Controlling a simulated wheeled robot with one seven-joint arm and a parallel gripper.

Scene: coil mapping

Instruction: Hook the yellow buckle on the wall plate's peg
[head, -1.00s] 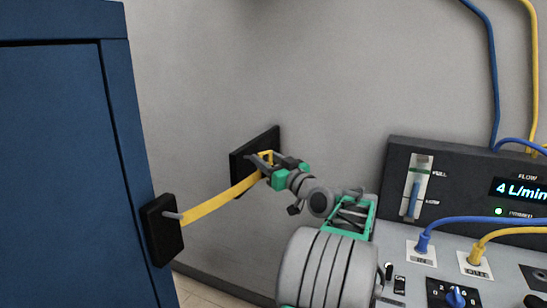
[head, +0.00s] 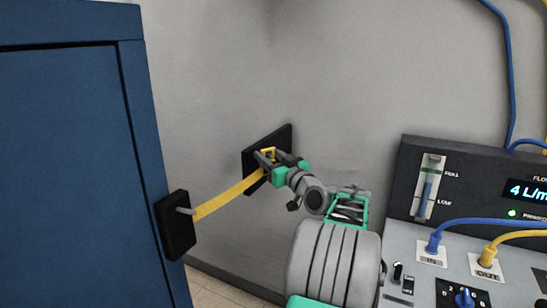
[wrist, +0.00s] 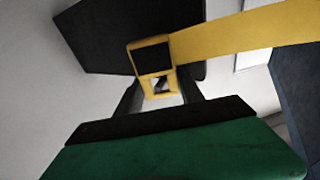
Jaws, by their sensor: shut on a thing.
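The yellow buckle (head: 268,153) is a small square frame at the end of a yellow strap (head: 228,195). My gripper (head: 265,161) is shut on the buckle, right in front of the black wall plate (head: 285,143). In the wrist view the buckle (wrist: 155,87) lies between the dark fingers, with the strap (wrist: 240,35) running off to the upper right and the plate (wrist: 110,35) behind. The strap's other end is on a grey peg of a black plate (head: 176,230) on the blue cabinet. I cannot tell whether the wall plate's peg is inside the buckle.
A blue cabinet (head: 70,170) stands at the left. A control console (head: 430,190) with a flow gauge, knobs and blue and yellow hoses is at the right, beside my arm. Bare grey wall surrounds the wall plate.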

